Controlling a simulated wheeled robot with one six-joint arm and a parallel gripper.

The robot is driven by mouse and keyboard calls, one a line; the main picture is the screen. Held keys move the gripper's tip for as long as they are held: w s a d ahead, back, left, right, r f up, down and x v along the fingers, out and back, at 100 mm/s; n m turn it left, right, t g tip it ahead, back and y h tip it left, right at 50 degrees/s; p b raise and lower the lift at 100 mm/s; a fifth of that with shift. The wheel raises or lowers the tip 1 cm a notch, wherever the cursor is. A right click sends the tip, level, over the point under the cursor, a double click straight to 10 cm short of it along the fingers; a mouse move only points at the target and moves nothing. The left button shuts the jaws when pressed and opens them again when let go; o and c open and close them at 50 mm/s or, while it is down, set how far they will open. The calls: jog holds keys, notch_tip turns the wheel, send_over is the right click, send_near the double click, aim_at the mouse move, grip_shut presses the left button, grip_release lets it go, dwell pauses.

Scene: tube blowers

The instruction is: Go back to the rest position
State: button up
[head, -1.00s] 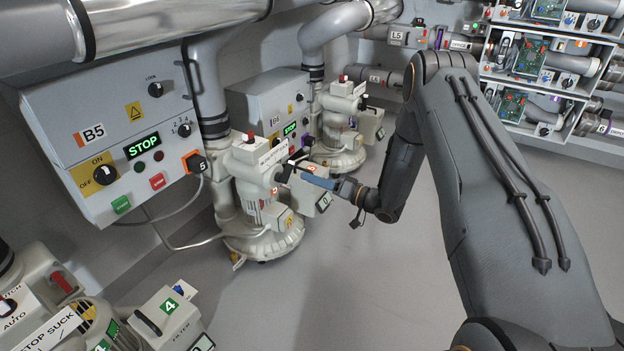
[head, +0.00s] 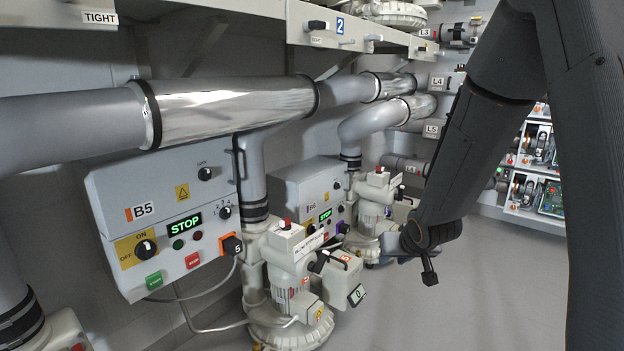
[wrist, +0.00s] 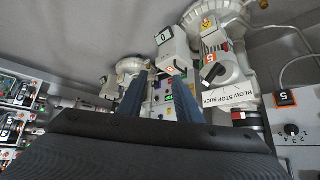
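My gripper (wrist: 160,82) shows in the wrist view as two blue fingers set apart. I see nothing held in the gap between them. In the head view my arm crosses the right side, and its lower end hangs beside the farther blower (head: 374,215); the fingers are mostly hidden there. The nearer blower (head: 285,275), marked 5, stands left of my arm, clear of it. It also shows upside down in the wrist view (wrist: 232,65), with its BLOW STOP SUCK label, beyond and right of the fingers.
Control box B5 (head: 165,225) reads STOP, and box B6 (head: 312,195) stands behind it. A large grey pipe (head: 225,110) runs along the wall above. Shelves with boards (head: 535,165) stand at the back right. The floor (head: 480,290) right of the blowers is open.

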jog(key=s+a+r+g, duration=0.1)
jog(key=s+g, duration=0.2)
jog(key=s, duration=0.8)
jog(key=s+a+r+g, duration=0.1)
jog(key=s+r+g, duration=0.1)
jog(key=s, duration=0.9)
jog(key=s+a+n+g, duration=0.2)
jog(key=s+a+n, duration=0.1)
jog(key=s+a, duration=0.55)
jog(key=s+a+n+g, duration=0.1)
jog(key=s+a+n, duration=0.35)
jog(key=a, duration=0.65)
jog(key=d+r+m+p, duration=0.3)
jog(key=d+r+p, duration=0.7)
jog(key=r+p, duration=0.3)
jog(key=s+d+r+m+p, duration=0.1)
jog(key=d+r+m+p, duration=0.3)
jog(key=d+r+p, duration=0.5)
notch_tip(320, 180, up, 4)
jog(key=p, duration=0.5)
jog(key=shift+d+h, duration=0.3)
jog(key=shift+d, duration=0.05)
